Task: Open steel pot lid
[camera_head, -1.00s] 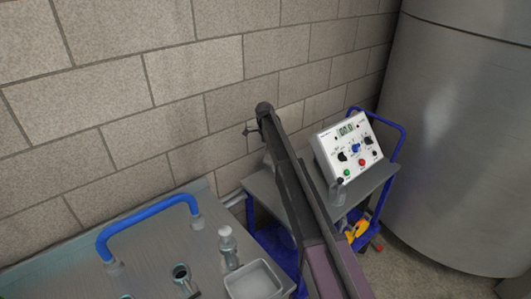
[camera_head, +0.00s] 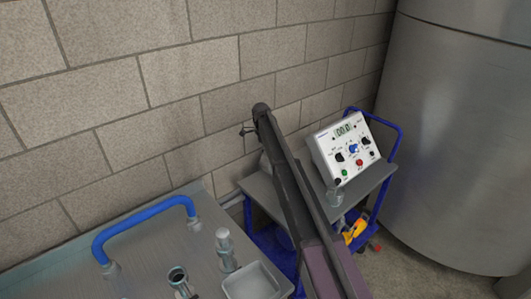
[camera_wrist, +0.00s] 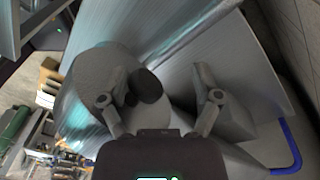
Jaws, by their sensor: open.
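A grey, rounded steel body that looks like the pot (camera_wrist: 92,68) fills the left middle of the wrist view. A round black knob (camera_wrist: 148,86) shows at its right side, and I take it for the lid's knob. My gripper (camera_wrist: 160,98) is open, with its two fingers well apart. The knob lies between the fingertips in the picture, closer to the left one. I cannot tell whether that finger touches it. The lid's edge is not clear. In the head view I cannot make out the pot.
A white control box (camera_head: 345,150) stands on a cart (camera_head: 373,183), with a yellow tool (camera_head: 354,231) below. A steel table (camera_head: 150,245) with a blue handle (camera_head: 145,218) holds a bottle (camera_head: 226,250) and a tray (camera_head: 252,283). A large steel tank (camera_head: 455,130) is at right.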

